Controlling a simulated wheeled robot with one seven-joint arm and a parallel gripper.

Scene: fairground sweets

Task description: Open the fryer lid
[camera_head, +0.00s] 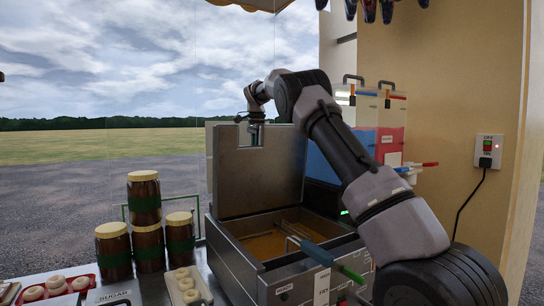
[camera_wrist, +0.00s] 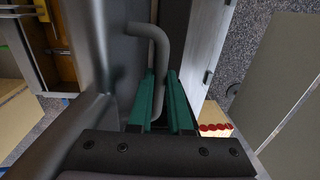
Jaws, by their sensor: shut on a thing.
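The fryer (camera_head: 237,263) stands on the counter in the head view, with golden oil showing in its open vat. Its grey lid (camera_head: 258,180) stands roughly upright at the back of the vat. My gripper (camera_head: 256,136) is at the lid's top edge, with my arm reaching over from the right. In the wrist view, the green fingers of my gripper (camera_wrist: 158,75) are shut on the bent grey lid handle (camera_wrist: 153,31). Part of the handle is hidden between the fingers.
Several brown jars (camera_head: 146,246) with cream caps are stacked left of the fryer. Doughnut trays (camera_head: 58,287) lie at the front left. Drink dispensers (camera_head: 390,125) stand behind my arm at the right. A basket handle (camera_head: 321,254) sticks out over the fryer's front.

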